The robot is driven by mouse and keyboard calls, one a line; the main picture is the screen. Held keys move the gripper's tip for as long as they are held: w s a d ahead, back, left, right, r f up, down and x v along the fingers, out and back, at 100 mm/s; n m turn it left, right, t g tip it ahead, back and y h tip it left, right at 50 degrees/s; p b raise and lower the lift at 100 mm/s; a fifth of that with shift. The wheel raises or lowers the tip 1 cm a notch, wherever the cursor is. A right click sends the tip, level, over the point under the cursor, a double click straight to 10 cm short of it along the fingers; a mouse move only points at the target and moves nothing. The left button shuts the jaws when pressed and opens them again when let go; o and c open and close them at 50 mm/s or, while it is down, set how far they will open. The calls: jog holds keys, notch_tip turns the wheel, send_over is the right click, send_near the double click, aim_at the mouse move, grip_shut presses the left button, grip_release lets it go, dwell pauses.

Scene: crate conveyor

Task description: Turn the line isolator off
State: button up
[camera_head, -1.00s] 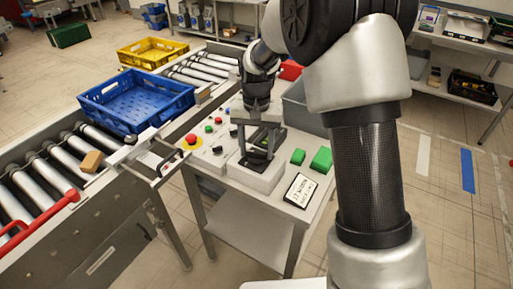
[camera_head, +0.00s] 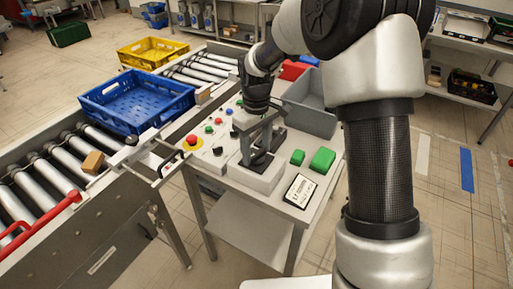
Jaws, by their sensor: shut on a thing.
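The line isolator appears to be the light grey box (camera_head: 252,178) with a black part on top, standing on the control table beside the conveyor. My gripper (camera_head: 259,157) points down over this box, with its fingertips at the black part. It is shut on what looks like the isolator's black handle. The fingers and wrist hide most of the handle, so its exact angle cannot be read.
A panel with a red button on yellow (camera_head: 192,141) lies left of the box. Green blocks (camera_head: 322,160), a printed sign (camera_head: 299,190) and a grey bin (camera_head: 318,118) are to the right. A blue crate (camera_head: 137,103) sits on the conveyor.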

aim_at(257, 152)
jog(key=shift+r+n, duration=0.1)
jog(key=shift+n, duration=1.2)
jog(key=shift+w+n, duration=0.1)
jog(key=shift+n, duration=0.2)
jog(key=o, duration=1.1)
jog(key=shift+c, duration=0.2)
notch_tip(257, 152, up, 17)
jog(key=p, duration=0.1)
jog(key=shift+r, duration=0.2)
